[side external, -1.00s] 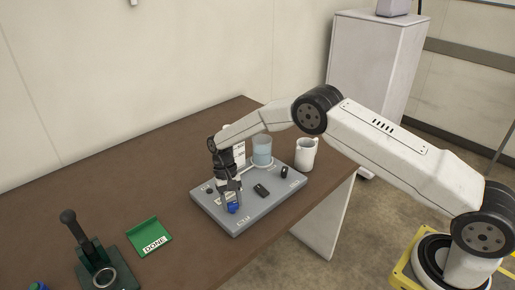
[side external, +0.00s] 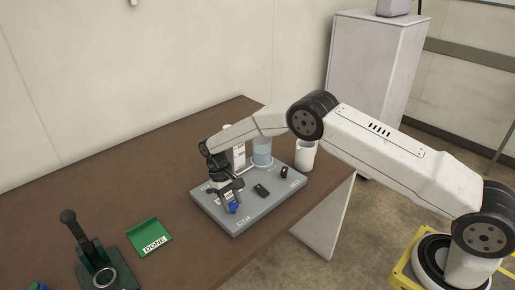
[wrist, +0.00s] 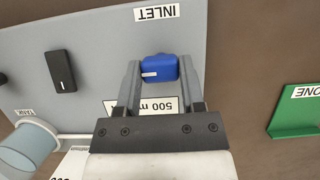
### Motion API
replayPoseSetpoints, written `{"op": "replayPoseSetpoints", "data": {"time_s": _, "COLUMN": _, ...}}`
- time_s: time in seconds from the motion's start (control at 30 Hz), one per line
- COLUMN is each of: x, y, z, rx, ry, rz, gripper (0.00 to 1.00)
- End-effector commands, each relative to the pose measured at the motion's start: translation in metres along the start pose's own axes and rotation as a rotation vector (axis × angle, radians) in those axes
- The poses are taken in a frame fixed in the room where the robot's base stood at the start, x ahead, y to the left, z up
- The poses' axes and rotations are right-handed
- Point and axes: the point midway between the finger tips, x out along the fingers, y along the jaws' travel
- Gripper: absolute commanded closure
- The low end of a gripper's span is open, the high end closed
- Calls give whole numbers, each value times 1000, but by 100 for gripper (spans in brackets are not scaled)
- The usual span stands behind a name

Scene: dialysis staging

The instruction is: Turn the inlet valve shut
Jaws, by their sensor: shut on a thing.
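The inlet valve is a blue knob (wrist: 160,68) with a white pointer line, beside an upside-down INLET label (wrist: 157,13) in the wrist view. It also shows in the side external view (side external: 234,208), near the front of the grey panel (side external: 262,214). My gripper (wrist: 158,76) is shut on the knob, with one finger on each side. The white line lies roughly crosswise between the fingers in the wrist view. My wrist leans over the panel in the side external view.
Black knobs (side external: 261,190) sit on the panel. A blue-tinted tank (side external: 262,152) and a white jug (side external: 305,155) stand behind. A green DONE tray (side external: 150,238) and a dark lever press (side external: 97,262) are to the left, with bare brown table between.

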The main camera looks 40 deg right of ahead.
Motion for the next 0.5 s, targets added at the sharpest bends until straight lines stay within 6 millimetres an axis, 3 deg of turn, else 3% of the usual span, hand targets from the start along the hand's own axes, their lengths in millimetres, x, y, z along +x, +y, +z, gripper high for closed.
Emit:
{"op": "replayPoseSetpoints", "data": {"time_s": 0.03, "x": 0, "y": 0, "z": 0, "rx": -3, "ry": 0, "rz": 2, "gripper": 100}}
{"op": "replayPoseSetpoints", "data": {"time_s": 0.07, "x": 0, "y": 0, "z": 0, "rx": -3, "ry": 0, "rz": 2, "gripper": 44}}
{"op": "replayPoseSetpoints", "data": {"time_s": 0.1, "x": 0, "y": 0, "z": 0, "rx": -3, "ry": 0, "rz": 1, "gripper": 31}}
{"op": "replayPoseSetpoints", "data": {"time_s": 0.17, "x": 0, "y": 0, "z": 0, "rx": -2, "ry": 0, "rz": 1, "gripper": 15}}
{"op": "replayPoseSetpoints", "data": {"time_s": 0.5, "x": -1, "y": 0, "z": 0, "rx": -1, "ry": 0, "rz": 0, "gripper": 15}}
